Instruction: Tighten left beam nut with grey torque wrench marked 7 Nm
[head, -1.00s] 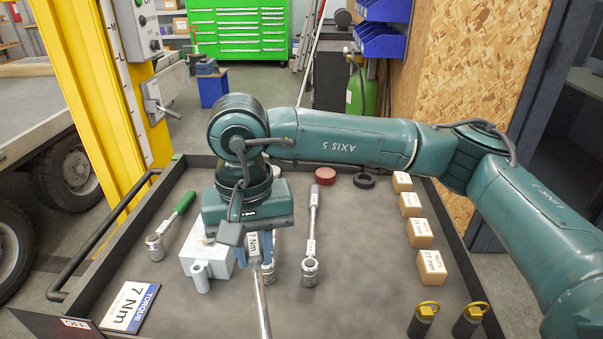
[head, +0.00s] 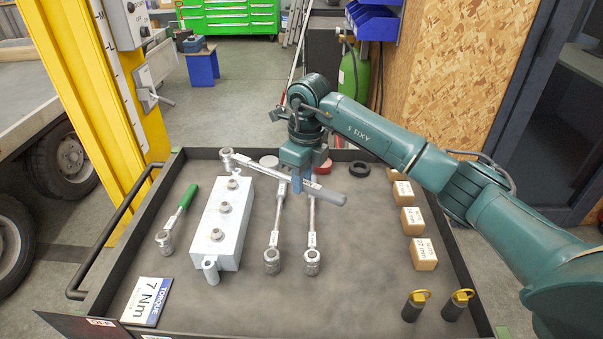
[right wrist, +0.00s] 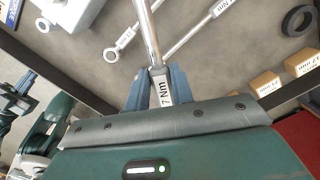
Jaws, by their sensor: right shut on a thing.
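My right gripper (head: 298,184) is shut on a torque wrench (head: 328,193) with a grey handle and holds it over the back of the tray. The wrench's ring head (head: 227,156) points left, near the far end of the beam block. In the right wrist view, the held wrench's label (right wrist: 166,90) reads 7 Nm, between the fingers (right wrist: 155,88). The pale grey beam block (head: 236,235) carries three nuts on top: far (head: 232,183), middle (head: 225,208) and near (head: 217,234). My left gripper is not in view.
Two more wrenches lie in the middle, one (head: 272,250) left of the other (head: 312,250). A green-handled wrench (head: 186,199) and a 7 Nm sign (head: 147,300) lie left. Boxes (head: 411,220) and two yellow-topped items (head: 458,303) stand right. The tray's front middle is clear.

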